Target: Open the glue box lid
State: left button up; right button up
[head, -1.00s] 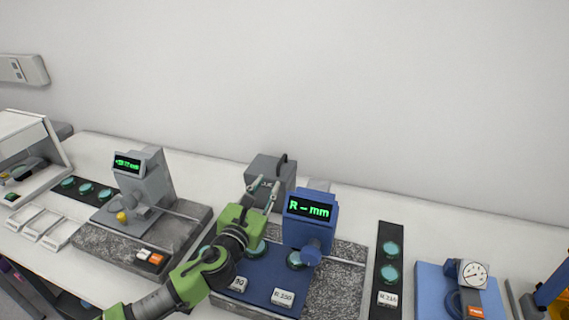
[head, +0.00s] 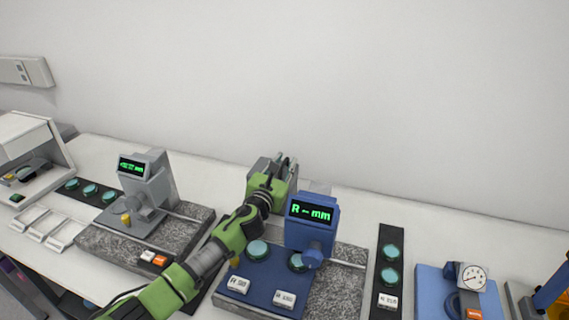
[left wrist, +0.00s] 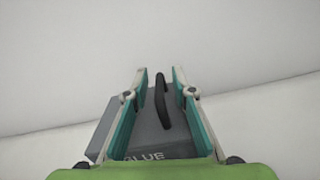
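The glue box (head: 258,167) is a grey box at the back of the table, behind the blue instrument, and is mostly hidden by my left gripper (head: 285,161) in the head view. In the left wrist view the box (left wrist: 148,138) shows part of its "GLUE" lettering and a black handle (left wrist: 162,99) on top. The lid looks closed. My left gripper (left wrist: 160,80) is open, with one finger on each side of the handle and visible gaps between them. My right gripper is not in view.
The blue instrument (head: 311,212) with a lit display stands just in front and to the right of the box. A grey instrument (head: 150,185) stands to the left. A dark strip with round discs (head: 390,290) lies to the right. The white wall is close behind.

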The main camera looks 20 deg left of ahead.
pick_arm(q)
grip_shut()
jog(key=shift+r, duration=0.1)
